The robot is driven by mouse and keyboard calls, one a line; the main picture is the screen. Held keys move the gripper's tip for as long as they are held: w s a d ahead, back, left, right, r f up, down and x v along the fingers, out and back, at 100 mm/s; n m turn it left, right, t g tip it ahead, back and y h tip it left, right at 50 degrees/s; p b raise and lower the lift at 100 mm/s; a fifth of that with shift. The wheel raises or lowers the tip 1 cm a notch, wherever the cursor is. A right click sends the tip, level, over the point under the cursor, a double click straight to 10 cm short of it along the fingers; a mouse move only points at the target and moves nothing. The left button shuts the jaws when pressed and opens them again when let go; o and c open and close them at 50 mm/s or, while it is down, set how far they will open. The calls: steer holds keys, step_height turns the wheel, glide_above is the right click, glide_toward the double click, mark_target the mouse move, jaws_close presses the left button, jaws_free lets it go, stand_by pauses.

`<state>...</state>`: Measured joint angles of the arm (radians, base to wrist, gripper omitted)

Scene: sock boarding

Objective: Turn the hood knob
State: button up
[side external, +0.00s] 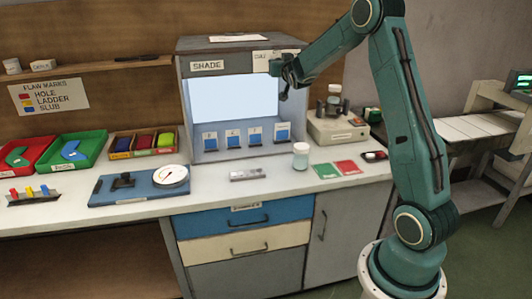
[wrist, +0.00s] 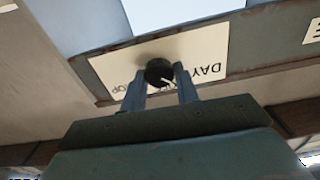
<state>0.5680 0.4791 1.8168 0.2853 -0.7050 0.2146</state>
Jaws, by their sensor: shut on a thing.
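The hood knob (wrist: 159,71) is a small round black knob with a white pointer line. It sits on a cream label plate (wrist: 205,56) on the front of the grey shade hood (side external: 184,90). The plate reads "DAY" and other letters partly hidden by the knob and fingers. My gripper (wrist: 161,80) has its two fingers on either side of the knob and is shut on it. In the side external view my gripper (side external: 282,84) is at the hood's upper right front, and the knob is hidden behind it there.
The hood's lit opening (side external: 232,98) holds several blue sample cards (side external: 283,132). A jar (side external: 301,156) stands on the counter before it. A beige instrument (side external: 337,128) stands right of the hood. Red and green trays (side external: 82,149) lie at the left.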

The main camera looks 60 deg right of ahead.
steer(key=m, duration=0.9)
steer(key=shift+s+m, duration=0.1)
steer(key=shift+m, duration=0.2)
stand_by(0.3)
steer(key=o, duration=0.9)
steer(key=shift+d, duration=0.1)
steer(key=shift+o, duration=0.2)
steer(key=v, duration=1.4)
